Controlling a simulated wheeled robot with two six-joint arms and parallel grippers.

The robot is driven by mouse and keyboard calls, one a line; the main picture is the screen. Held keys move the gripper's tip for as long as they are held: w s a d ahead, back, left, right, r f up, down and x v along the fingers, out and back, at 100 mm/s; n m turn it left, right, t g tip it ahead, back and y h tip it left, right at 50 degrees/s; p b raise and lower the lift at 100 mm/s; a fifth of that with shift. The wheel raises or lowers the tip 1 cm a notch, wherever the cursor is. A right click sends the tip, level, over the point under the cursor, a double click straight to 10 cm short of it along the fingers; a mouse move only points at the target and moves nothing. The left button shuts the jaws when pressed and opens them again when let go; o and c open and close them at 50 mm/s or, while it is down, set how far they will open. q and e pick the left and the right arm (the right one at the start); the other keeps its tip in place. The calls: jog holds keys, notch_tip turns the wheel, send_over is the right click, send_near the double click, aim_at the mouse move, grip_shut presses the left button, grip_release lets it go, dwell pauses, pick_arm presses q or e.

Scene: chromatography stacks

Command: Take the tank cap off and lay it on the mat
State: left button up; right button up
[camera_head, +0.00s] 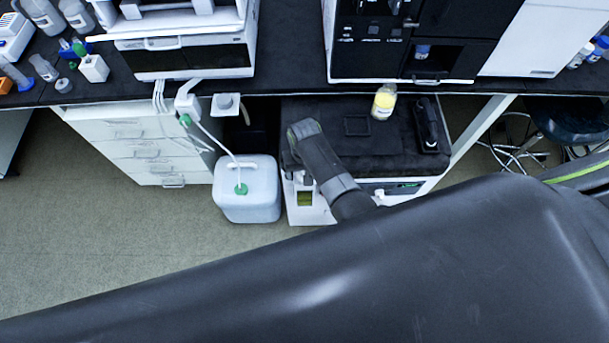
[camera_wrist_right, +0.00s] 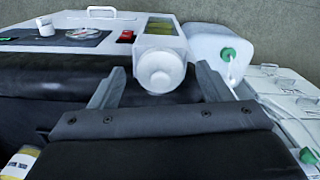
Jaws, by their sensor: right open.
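A white round cap (camera_wrist_right: 160,72) with a raised middle sits at the corner of a white instrument (camera_wrist_right: 160,28), beside its yellow-green window. In the right wrist view my right gripper (camera_wrist_right: 154,76) is open, with a finger on each side of the cap and gaps to both. In the head view my right arm hides the cap, and the gripper (camera_head: 300,135) is over the instrument's left side. The instrument's dark top (camera_head: 335,108) has a square outline (camera_head: 357,126) on it, which may be the mat. My left gripper is out of view.
A white jug (camera_head: 250,205) with a green fitting and tubing stands on the floor left of the instrument. A yellow-filled bottle (camera_head: 384,102) and a black object (camera_head: 430,125) stand on the dark top. The bench edge (camera_head: 290,93) overhangs behind. White drawers (camera_head: 140,150) are left.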

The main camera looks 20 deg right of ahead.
jog(key=shift+r, duration=0.1)
jog(key=c, duration=1)
jog(key=shift+c, duration=0.2)
